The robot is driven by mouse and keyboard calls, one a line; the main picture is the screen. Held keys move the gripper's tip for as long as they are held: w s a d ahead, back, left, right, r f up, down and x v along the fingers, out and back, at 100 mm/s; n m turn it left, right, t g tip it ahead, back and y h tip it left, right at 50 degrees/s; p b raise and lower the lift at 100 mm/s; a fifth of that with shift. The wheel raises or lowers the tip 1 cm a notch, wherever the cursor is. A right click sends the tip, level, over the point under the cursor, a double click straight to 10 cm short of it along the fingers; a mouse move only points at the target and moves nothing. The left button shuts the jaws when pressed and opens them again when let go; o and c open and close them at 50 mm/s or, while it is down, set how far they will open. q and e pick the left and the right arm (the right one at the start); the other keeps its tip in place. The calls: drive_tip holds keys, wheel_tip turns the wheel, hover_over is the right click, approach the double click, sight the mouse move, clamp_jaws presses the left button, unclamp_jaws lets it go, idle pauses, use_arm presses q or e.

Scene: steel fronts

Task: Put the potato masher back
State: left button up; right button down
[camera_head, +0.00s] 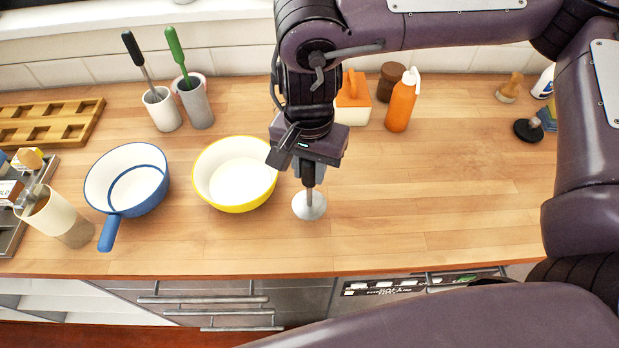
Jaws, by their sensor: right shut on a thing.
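My right gripper (308,170) is shut on the potato masher (310,206) over the middle of the counter. The masher hangs upright, its pale round metal head down and its upper part hidden in the jaws. I cannot tell whether the head touches the wood. A white cup (162,112) holding a black-handled utensil and a grey cup (197,105) holding a green-handled one stand at the back left. A beige cup (50,212) with a utensil stands at the far left. My left gripper is not in view.
A yellow-rimmed bowl (236,174) stands just left of the masher, with a blue-handled pan (127,182) beyond it. An orange bottle (402,100) and a brown jar (391,80) stand behind, to the right. The counter (440,190) right of the masher is clear.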

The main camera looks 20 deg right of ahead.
sight(309, 182)
wheel_tip(309, 182, down, 3)
drive_tip(key=shift+s+r, duration=0.1)
drive_tip(key=shift+f, duration=0.55)
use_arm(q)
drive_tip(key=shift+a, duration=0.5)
use_arm(e)
drive_tip(key=shift+f, duration=0.15)
drive_tip(key=c, duration=1.2)
unclamp_jaws()
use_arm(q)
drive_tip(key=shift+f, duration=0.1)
use_arm(e)
drive_tip(key=shift+o, duration=0.2)
